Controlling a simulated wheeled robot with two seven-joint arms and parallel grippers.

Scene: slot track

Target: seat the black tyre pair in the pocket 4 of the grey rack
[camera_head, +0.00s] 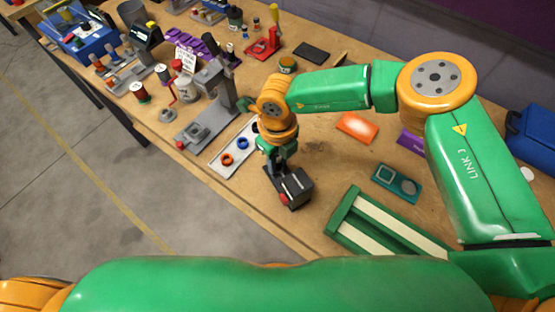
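A light grey rack (222,166) lies near the table's front edge, left of my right wrist. An orange ring-shaped piece (227,159) and a blue one (243,143) sit on it. The rack's far end passes close to my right arm and is partly hidden. My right gripper (281,171) points down just right of the rack, over or beside a dark block (297,187) with pale strips. I cannot tell whether its fingers are open or shut. I cannot make out the black tyre pair. My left gripper is not in view.
A grey stand (205,122) stands left of the rack. A green tray (391,224) with cream strips lies to the right, with a teal plate (397,183) and an orange block (356,127) behind it. Tools and spools crowd the far left.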

